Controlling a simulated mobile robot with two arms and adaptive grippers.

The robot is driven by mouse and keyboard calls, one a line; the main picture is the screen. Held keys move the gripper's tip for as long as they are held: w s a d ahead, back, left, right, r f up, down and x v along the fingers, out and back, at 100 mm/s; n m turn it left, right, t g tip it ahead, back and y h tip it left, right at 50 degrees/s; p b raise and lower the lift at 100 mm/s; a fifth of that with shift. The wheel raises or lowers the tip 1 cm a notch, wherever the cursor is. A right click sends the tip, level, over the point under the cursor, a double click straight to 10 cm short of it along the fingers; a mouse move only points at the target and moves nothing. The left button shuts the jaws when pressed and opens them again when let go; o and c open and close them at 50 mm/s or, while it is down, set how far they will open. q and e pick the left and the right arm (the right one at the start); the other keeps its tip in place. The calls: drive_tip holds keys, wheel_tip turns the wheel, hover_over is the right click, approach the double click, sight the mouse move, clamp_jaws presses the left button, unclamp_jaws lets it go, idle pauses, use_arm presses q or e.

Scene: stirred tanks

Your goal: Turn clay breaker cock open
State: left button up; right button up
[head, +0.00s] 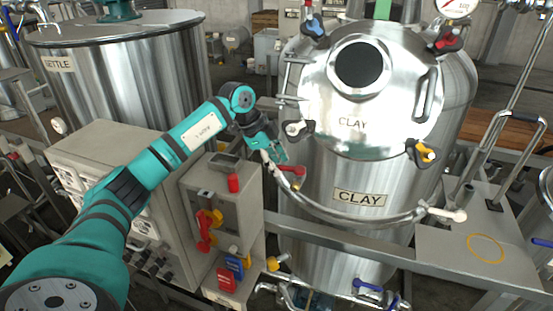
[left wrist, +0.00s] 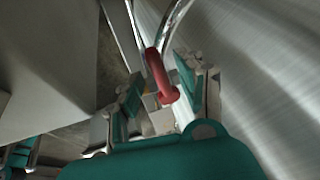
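The clay tank (head: 345,240) is a steel vessel with two CLAY labels, right of centre in the head view. A small cock with a red handle (head: 291,169) sits at its left side, by a curved pipe; I take it for the breaker cock. My left gripper (head: 274,158) is at this handle. In the left wrist view the red handle (left wrist: 160,76) stands between the two spread fingers of the left gripper (left wrist: 167,92), with gaps showing beside it. The cock's body is mostly hidden. My right gripper is in neither view.
A grey control box (head: 222,205) with red, yellow and blue parts stands left of the clay tank. A metal rail (head: 400,257) crosses in front of the tank. The settle tank (head: 125,75) is at the back left.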

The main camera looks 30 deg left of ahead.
use_arm(q)
clamp_jaws()
idle(0.3)
drive_tip(key=shift+s+d, duration=0.1)
drive_tip(key=shift+s, duration=0.05)
